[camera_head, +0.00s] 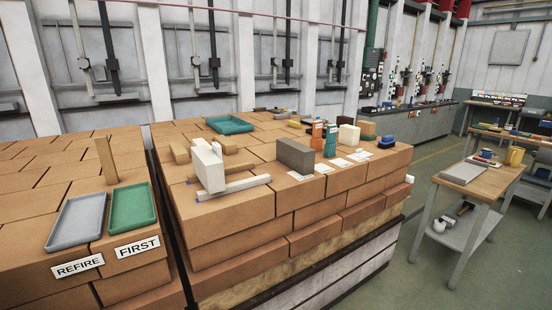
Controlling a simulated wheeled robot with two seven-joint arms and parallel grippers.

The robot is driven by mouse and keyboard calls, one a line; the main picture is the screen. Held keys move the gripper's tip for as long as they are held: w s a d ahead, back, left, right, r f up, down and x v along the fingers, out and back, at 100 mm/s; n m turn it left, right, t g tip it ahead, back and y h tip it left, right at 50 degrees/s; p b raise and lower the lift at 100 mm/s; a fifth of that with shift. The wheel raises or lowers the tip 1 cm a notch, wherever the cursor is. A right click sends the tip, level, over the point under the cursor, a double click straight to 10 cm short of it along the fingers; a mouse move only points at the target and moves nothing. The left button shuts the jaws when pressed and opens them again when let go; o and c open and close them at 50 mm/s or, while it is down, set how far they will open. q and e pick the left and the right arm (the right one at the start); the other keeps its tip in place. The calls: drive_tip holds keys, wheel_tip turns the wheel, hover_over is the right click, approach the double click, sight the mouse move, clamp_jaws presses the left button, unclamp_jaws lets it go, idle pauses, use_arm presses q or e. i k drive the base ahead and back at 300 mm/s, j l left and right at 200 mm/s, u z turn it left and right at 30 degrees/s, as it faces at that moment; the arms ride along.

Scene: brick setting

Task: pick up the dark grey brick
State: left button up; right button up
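The dark grey brick (295,155) stands on the front part of the large brick stack (235,215), right of its middle. Its broad face is turned toward me and nothing covers it. A white card (300,175) lies just in front of it. Neither of my grippers shows in the head view.
A teal tray (229,125) lies behind. Grey (76,222) and green (132,208) trays lie on the left stack.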

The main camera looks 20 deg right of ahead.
sight(300, 158)
drive_tip(key=i+l+u, duration=0.1)
drive_tip(key=l+u, duration=0.2)
drive_tip(key=l, duration=0.5)
drive_tip(key=l+u, duration=0.3)
drive_tip(key=l, duration=0.5)
